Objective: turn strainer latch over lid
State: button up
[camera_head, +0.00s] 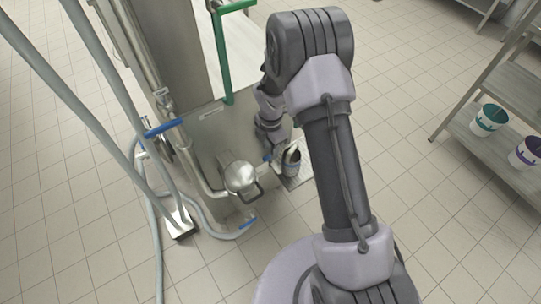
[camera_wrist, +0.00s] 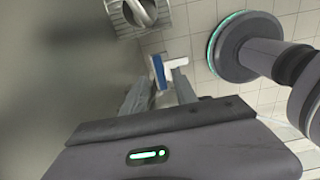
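A round, shiny metal lid (camera_head: 241,176) tops what looks like the strainer housing on the pipework, left of my arm in the head view. A dark loop or handle (camera_head: 248,193) shows at its lower right; I cannot tell if this is the latch. In the wrist view, the fingers of my gripper (camera_wrist: 163,84) stand apart. A part with a blue piece (camera_wrist: 158,72) and a white piece (camera_wrist: 178,63) shows by the fingertips; whether they touch is unclear.
A metal grate (camera_wrist: 125,18) with a metal vessel shows at the top of the wrist view. A large steel wall (camera_wrist: 50,60) fills its left side. Hoses (camera_head: 110,90) and a blue-handled pipe (camera_head: 163,128) stand left. A shelf (camera_head: 490,150) with buckets is right. Tiled floor is open.

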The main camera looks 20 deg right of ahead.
jog(key=shift+f, duration=1.45)
jog(key=shift+c, duration=0.2)
grip_shut()
